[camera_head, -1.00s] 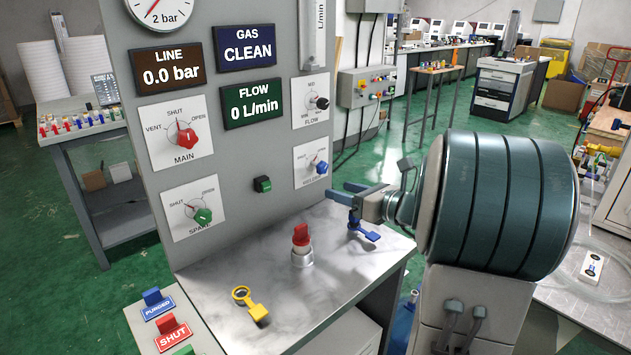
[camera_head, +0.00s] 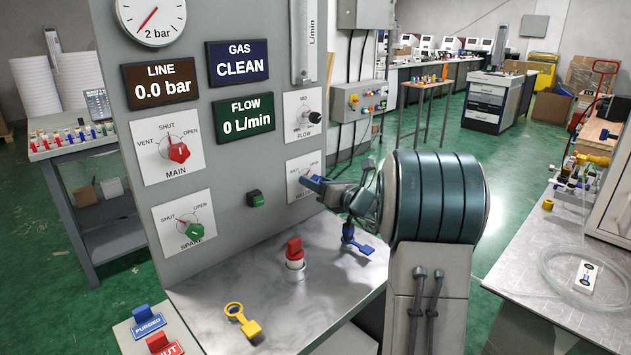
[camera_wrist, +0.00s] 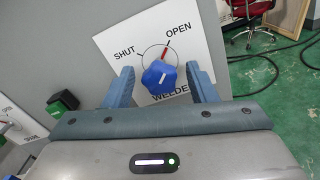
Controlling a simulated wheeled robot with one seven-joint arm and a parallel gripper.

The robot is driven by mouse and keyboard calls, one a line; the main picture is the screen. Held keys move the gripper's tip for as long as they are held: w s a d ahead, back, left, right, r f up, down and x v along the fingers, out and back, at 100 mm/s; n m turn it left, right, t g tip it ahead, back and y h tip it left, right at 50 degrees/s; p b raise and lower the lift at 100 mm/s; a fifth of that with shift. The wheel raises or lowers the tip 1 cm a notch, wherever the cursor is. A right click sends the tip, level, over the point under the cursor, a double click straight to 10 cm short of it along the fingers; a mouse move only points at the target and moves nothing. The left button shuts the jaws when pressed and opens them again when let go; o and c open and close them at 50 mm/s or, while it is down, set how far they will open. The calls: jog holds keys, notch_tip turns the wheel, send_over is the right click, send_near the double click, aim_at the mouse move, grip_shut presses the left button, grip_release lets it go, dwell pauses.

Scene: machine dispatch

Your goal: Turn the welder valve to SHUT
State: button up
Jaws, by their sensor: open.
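The welder valve is a blue knob (camera_wrist: 160,76) on a white plate marked SHUT and OPEN. Its red pointer mark is toward OPEN in the wrist view. My gripper (camera_wrist: 161,70) is open, with one finger on each side of the knob and a visible gap at each side. I cannot tell how deep the fingers reach. In the head view the welder plate (camera_head: 304,165) is on the panel's lower right, and my gripper (camera_head: 315,186) hides the knob.
The panel also carries a red MAIN knob (camera_head: 178,152), a green SPARE knob (camera_head: 194,231), a black FLOW knob (camera_head: 314,117) and a green button (camera_head: 255,199).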

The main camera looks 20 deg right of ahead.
jog(key=shift+w+a, duration=0.15)
jog(key=shift+w, duration=0.3)
jog(key=c, duration=1)
jog(key=shift+o, duration=0.2)
